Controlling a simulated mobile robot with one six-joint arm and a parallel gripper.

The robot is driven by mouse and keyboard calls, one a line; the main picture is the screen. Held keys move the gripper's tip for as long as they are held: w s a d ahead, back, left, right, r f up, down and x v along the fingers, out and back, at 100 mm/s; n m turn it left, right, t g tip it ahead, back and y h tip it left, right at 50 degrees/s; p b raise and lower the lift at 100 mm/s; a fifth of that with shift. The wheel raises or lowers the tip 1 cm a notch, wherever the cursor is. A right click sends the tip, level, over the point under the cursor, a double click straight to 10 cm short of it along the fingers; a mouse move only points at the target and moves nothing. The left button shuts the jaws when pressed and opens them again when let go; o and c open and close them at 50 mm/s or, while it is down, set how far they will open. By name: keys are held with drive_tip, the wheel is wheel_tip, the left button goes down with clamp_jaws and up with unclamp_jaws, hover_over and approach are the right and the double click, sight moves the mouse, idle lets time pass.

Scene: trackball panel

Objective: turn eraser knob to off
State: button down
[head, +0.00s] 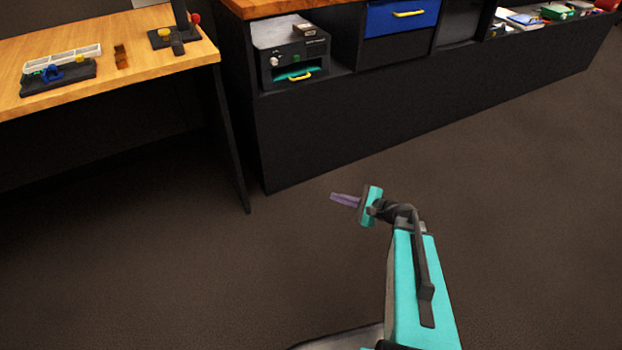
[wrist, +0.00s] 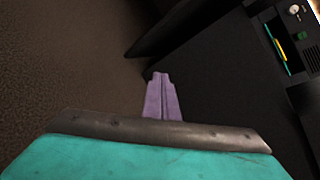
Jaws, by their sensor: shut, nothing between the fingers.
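A dark box-shaped device (head: 288,50) with a grey top sits in the cabinet's open bay in the head view; it seems to be the eraser. A small pale knob (head: 275,62) is on its front at left; its setting is too small to read. The knob also shows in the wrist view (wrist: 294,9), at the top right corner. My gripper (head: 334,197) has purple fingers, shut and empty, held over the floor well in front of the cabinet and apart from the device. The fingers also show in the wrist view (wrist: 161,77).
The floor (head: 530,200) at right is clear.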

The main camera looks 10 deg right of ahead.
drive_tip(key=w+d+r+m+t+h+p, duration=0.3)
drive_tip(key=d+r+m+p, duration=0.15)
drive_tip(key=d+r, duration=0.65)
drive_tip(key=s+d+r+m+t+h+p, duration=0.1)
drive_tip(key=d+r+m+h+p, duration=0.3)
drive_tip(key=d, duration=0.8)
drive_tip(key=s+d+r+m+t+h+p, duration=0.1)
drive_tip(key=s+d+r+m+h+p, duration=0.2)
drive_tip(key=d+r, duration=0.6)
drive_tip(key=s+d+r+m+h+p, duration=0.4)
drive_tip(key=d+r+m+h, duration=0.2)
drive_tip(key=d, duration=0.9)
drive_tip(key=shift+d+r+m+t+p, duration=0.3)
drive_tip(key=shift+d+r+m+t, duration=0.1)
drive_tip(key=shift+r+m, duration=0.3)
